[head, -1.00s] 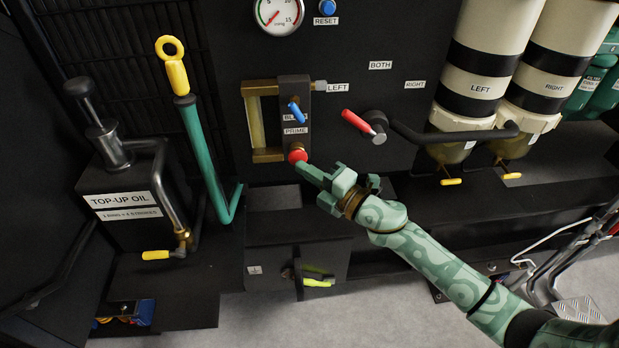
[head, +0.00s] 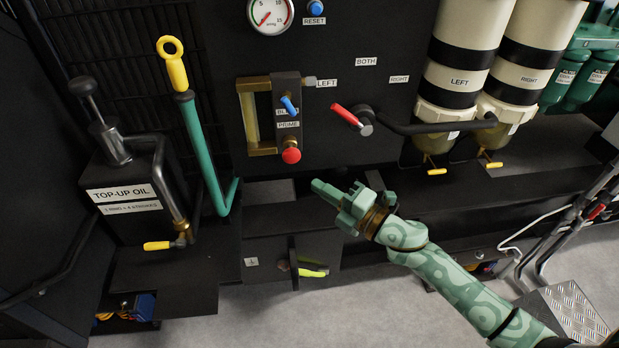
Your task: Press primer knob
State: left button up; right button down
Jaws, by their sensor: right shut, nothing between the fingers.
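The red primer knob (head: 291,155) sits under the PRIME label (head: 288,124) on a dark block (head: 287,92) fixed to the black panel. My right gripper (head: 318,187) is shut and empty, below and to the right of the knob, with a clear gap between them. Its fingertips point left and up, over the dark ledge. The knob is in full view. My left gripper is not in view.
A blue lever (head: 289,106) sits just above the knob and a brass-framed sight glass (head: 250,115) to its left. A red-handled lever (head: 346,115) is to the right.

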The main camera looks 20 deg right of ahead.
jog(key=shift+v, duration=2.1)
